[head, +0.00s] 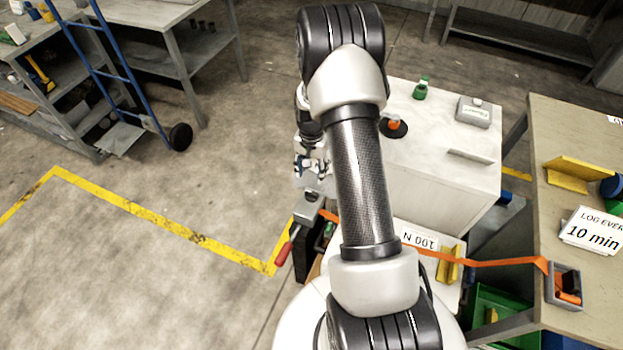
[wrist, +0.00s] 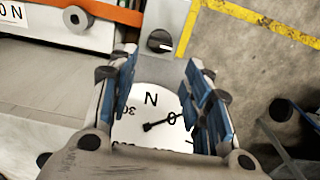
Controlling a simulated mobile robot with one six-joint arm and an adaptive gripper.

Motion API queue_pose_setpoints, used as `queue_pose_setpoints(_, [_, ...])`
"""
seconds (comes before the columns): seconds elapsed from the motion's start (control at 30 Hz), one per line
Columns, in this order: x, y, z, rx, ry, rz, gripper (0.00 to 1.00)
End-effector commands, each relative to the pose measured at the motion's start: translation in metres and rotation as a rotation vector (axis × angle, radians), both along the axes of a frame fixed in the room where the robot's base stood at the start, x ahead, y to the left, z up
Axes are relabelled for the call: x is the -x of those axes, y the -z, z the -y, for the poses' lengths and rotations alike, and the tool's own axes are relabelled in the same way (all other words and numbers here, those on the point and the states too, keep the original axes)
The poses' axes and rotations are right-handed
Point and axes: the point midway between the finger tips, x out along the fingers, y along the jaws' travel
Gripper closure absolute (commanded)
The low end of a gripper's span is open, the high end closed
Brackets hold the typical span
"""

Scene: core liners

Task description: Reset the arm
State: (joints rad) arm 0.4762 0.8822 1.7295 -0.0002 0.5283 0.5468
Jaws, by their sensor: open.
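My arm (head: 360,185) stretches up across the middle of the head view, with its wrist hanging down on the left side. My gripper (head: 312,168) is small and partly hidden there. In the wrist view my gripper (wrist: 161,72) is open, with blue-padded fingers left and right. A white dial gauge (wrist: 140,128) marked N shows between and below the fingers, its lower part cut off by the gripper body. A black knob (wrist: 160,41) on a grey plate lies just past the fingertips. I cannot tell whether the fingers touch the gauge.
A grey fixture (head: 308,208) with a red handle (head: 287,247) is below my gripper. An orange strap (head: 480,262) runs right to a grey box (head: 565,287). A white cabinet (head: 440,190) and workbench (head: 560,130) stand right. Floor at left is open.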

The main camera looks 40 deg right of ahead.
Motion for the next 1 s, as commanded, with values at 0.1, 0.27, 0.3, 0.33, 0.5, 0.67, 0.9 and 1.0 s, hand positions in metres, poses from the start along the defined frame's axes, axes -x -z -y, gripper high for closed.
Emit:
queue_pose_setpoints(0.1, [0.0, -0.009, 0.0, -0.001, 0.0, -0.001, 0.55])
queue_pose_setpoints(0.27, [0.001, -0.011, 0.0, -0.001, 0.0, -0.002, 0.55])
queue_pose_setpoints(0.3, [0.001, -0.011, 0.0, -0.001, 0.0, -0.002, 0.55])
queue_pose_setpoints(0.33, [0.001, -0.011, 0.0, -0.001, 0.0, -0.002, 0.55])
queue_pose_setpoints(0.5, [0.001, -0.01, 0.0, 0.0, 0.0, -0.001, 0.55])
queue_pose_setpoints(0.67, [0.0, -0.01, 0.0, 0.0, 0.0, -0.001, 0.55])
queue_pose_setpoints(0.9, [-0.005, -0.051, -0.014, 0.013, -0.063, 0.027, 0.55])
queue_pose_setpoints(1.0, [-0.006, -0.093, -0.032, 0.028, -0.132, 0.054, 0.55])
